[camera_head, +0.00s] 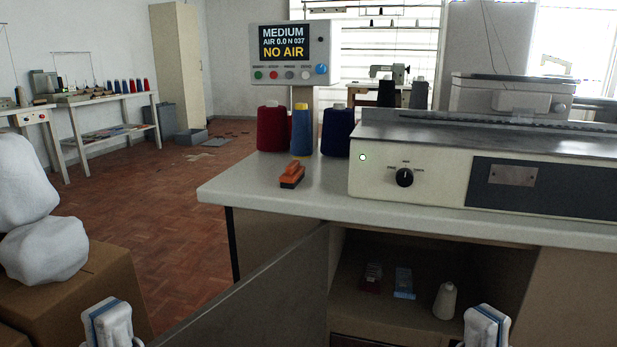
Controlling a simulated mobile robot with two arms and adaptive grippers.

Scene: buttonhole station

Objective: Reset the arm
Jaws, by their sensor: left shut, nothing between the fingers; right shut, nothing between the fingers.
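My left gripper (110,322) shows at the bottom edge on the left, in front of a cardboard box. My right gripper (486,326) shows at the bottom edge on the right, in front of the open cabinet under the worktop. Both are shut with nothing held, and both are apart from the things around them. The rest of both arms is out of the picture.
The worktop (290,192) holds thread cones, an orange-handled brush (292,175) and a machine (430,175). A display (283,44) reads "NO AIR". An open cabinet door (255,298) stands between my grippers. Cardboard boxes (100,285) with white sacks (45,247) stand left.

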